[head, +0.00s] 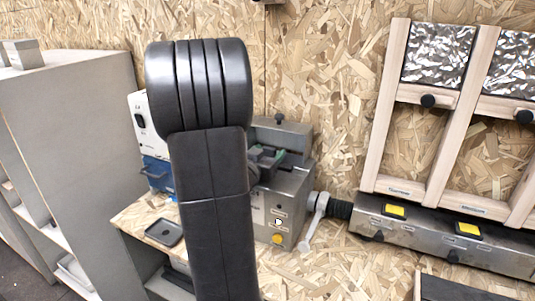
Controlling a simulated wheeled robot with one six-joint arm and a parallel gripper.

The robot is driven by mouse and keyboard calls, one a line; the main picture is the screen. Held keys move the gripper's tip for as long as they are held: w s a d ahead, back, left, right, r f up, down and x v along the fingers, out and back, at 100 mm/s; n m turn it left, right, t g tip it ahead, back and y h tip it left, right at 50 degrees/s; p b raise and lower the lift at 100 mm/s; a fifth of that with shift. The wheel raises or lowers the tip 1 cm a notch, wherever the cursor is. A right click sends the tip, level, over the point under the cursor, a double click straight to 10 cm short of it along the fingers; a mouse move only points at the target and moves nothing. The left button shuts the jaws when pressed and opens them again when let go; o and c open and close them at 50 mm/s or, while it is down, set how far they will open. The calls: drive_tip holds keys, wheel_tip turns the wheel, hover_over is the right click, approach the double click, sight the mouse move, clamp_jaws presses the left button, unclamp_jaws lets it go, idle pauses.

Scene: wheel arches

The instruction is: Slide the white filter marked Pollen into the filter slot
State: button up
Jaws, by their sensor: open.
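The white filter marked Pollen cannot be made out in the head view; my black arm covers the middle of the picture. A grey metal box (292,195) stands on the wooden bench just right of my arm, with a raised lid at its back. I cannot tell whether the filter slot is in it. My gripper (269,158), dark with green at the fingers, shows partly past the right edge of my arm, over the top of this box. It is open. Whether anything is between the fingers is too small to tell.
A grey shelf unit (75,110) stands at the left. A white and blue device (145,135) and a small dark tray (164,232) are on the bench. A metal rail unit (440,240) with yellow buttons and wooden frames (378,150) fills the right. A grey lever (314,222) sticks out between.

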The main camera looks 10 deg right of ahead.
drive_tip(key=shift+r, duration=0.25)
drive_tip(key=v, duration=2.3)
drive_tip(key=shift+f+p, duration=0.15)
drive_tip(key=shift+p, duration=0.15)
drive_tip(key=shift+w+d, duration=0.1)
drive_tip(key=shift+w, duration=0.1)
drive_tip(key=b+x, duration=0.1)
drive_tip(key=x, duration=1)
drive_tip(key=shift+w, duration=0.25)
drive_tip(key=shift+s+d, duration=0.1)
